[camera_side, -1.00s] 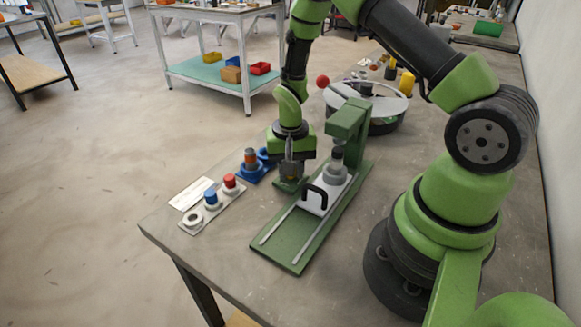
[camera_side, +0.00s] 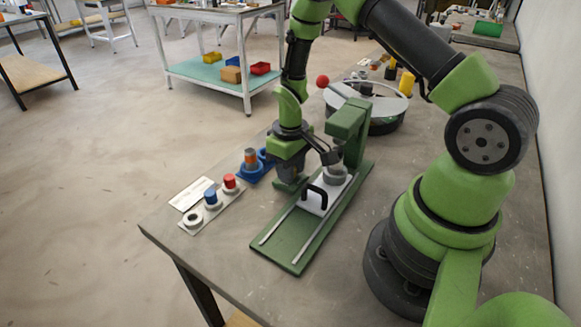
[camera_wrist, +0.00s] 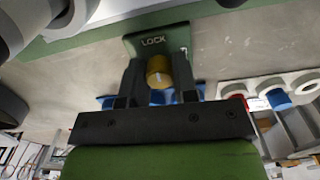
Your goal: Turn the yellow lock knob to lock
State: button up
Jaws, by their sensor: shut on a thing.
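The yellow lock knob (camera_wrist: 158,70) sits between my two dark fingers in the wrist view, with a small pale mark on its face. It is on a green bracket (camera_wrist: 174,40) marked LOCK. My gripper (camera_wrist: 157,82) is shut on the knob, one finger on each side. In the side view my gripper (camera_side: 288,172) is low at the left edge of the green jig (camera_side: 283,248) and hides the knob.
A white sliding plate with a black handle (camera_side: 316,191) sits on the jig's rails, close right of my gripper. The jig's green column (camera_side: 346,128) rises behind. A blue holder (camera_side: 252,174) and a strip with red and blue-capped parts (camera_side: 214,208) lie left.

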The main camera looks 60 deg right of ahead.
jog(key=shift+n, duration=0.4)
jog(key=o, duration=0.9)
notch_tip(320, 180, up, 10)
jog(key=shift+r, duration=0.1)
dwell(0.3)
jog(key=s+a+r+m+t, duration=0.2)
jog(key=s+a+r, duration=0.15)
jog(key=r, duration=0.45)
jog(key=s+a+r+m+t, duration=0.1)
jog(key=s+a+r+t, duration=0.25)
jog(key=r, duration=0.55)
jog(key=s, duration=0.2)
jog(key=s+a+r+t+y, duration=0.1)
jog(key=s, duration=0.2)
jog(key=s+a+r+m+y, duration=0.1)
jog(key=s, duration=0.2)
jog(key=shift+a+r+t, duration=0.2)
jog(key=shift+t, duration=0.15)
